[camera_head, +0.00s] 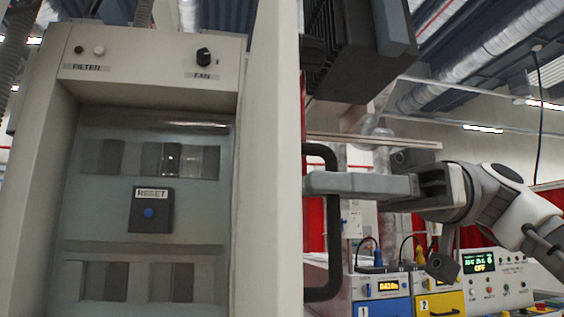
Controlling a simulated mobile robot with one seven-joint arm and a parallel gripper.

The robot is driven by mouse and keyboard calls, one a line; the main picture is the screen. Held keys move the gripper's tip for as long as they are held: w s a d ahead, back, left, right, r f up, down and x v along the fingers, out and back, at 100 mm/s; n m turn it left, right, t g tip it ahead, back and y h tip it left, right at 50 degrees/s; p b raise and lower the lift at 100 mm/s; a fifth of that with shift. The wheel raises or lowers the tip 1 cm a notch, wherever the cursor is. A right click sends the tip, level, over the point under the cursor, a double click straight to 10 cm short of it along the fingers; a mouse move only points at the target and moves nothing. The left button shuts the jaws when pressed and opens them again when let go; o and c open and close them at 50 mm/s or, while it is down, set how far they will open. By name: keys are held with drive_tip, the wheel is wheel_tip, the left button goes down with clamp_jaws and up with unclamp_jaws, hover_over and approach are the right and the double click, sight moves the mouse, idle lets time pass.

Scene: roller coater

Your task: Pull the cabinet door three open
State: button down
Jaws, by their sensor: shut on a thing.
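A black bar handle (332,270) stands on the right side of a tall pale panel (270,150), which looks like a cabinet door. No number three is visible on it. My gripper (318,183) comes in from the right at mid-height. Its grey fingers reach across the upright bar of the handle and are shut on it. The fingertips end close to the panel's right edge. The far finger and the exact contact are hidden.
Left of the panel is a cabinet front with a fan knob (204,56) and a blue reset button (149,213). A dark ribbed unit (355,50) hangs above my gripper. Control boxes marked 1 (381,290) and 2 (438,303) stand at the lower right.

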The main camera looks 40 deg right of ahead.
drive_tip(key=shift+p+v, duration=0.45)
drive_tip(key=shift+v, duration=1.4)
drive_tip(key=shift+r, duration=0.1)
drive_tip(key=c, duration=0.9)
unclamp_jaws()
drive_tip(key=shift+w, duration=0.1)
drive_tip(key=shift+d, duration=0.1)
drive_tip(key=p+v, duration=0.4)
drive_tip(key=v, duration=1.3)
drive_tip(key=shift+d, duration=0.1)
